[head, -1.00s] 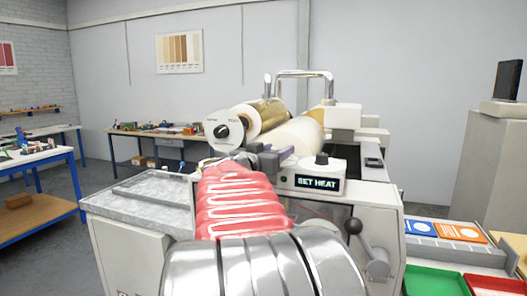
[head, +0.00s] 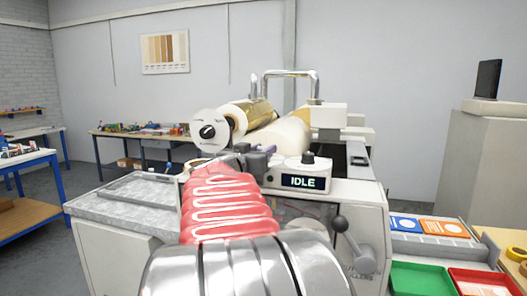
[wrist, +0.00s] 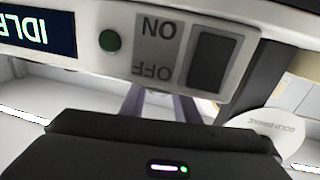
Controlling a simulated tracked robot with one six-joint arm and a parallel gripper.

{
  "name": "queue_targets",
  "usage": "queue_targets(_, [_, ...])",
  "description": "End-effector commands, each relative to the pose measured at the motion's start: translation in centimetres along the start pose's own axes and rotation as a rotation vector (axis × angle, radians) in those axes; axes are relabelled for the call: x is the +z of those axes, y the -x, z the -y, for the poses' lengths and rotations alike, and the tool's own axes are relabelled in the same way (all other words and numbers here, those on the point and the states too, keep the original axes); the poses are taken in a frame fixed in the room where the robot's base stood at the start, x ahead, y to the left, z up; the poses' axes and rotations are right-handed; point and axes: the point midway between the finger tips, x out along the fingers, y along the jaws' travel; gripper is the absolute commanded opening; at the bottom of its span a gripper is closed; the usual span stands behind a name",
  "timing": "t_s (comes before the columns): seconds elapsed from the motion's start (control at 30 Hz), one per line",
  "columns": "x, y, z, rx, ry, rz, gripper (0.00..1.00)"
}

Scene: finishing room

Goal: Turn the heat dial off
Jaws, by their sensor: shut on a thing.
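The machine's control box has a black knob (head: 308,158) on top and a display (head: 302,182) that reads "IDLE". In the wrist view, the display (wrist: 38,30), a green button (wrist: 110,40) and a dark rocker switch (wrist: 207,60) marked ON and OFF appear upside down. The gripper's two fingers (wrist: 157,103) reach behind the panel edge near the switch. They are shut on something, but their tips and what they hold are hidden. No labelled heat dial shows clearly.
A gold foil roll (head: 250,115) with a black-centred end disc (head: 208,131) stands behind the gripper. A lever with a black ball (head: 340,224) is at the machine's front right. Green (head: 420,281) and red (head: 485,283) trays stand lower right.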

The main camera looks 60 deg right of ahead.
Motion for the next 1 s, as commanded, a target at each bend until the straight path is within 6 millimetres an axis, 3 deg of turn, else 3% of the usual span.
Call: queue_targets(1.0, [-0.98,0.12,0.2,-0.301,-0.004,-0.033,0.06])
